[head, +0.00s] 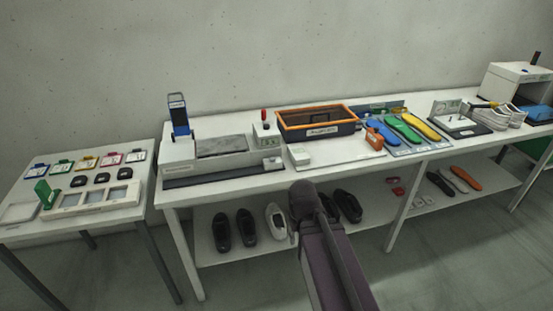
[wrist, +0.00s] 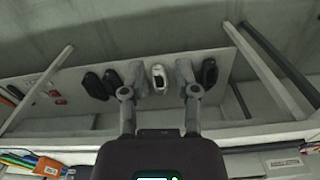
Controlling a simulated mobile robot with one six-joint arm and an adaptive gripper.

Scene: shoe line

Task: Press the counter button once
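A small pale box (head: 267,134) with a red part on top and a greenish face stands at the back of the long table in the head view. It looks like the counter, but its button is too small to make out surely. My gripper (wrist: 159,92) shows in the wrist view with its two grey fingers wide apart and nothing between them. In the head view my arm reaches to the front of the table and mostly hides the gripper. The gripper is apart from the box, facing the lower shelf. The box is not identifiable in the wrist view.
An orange-rimmed crate (head: 318,122) stands right of the box. A grey machine (head: 220,150) is at left, and a white board (head: 335,153) lies in front of the crate. Colored insoles (head: 405,130) lie farther right. Shoes stand on the lower shelf (head: 205,245).

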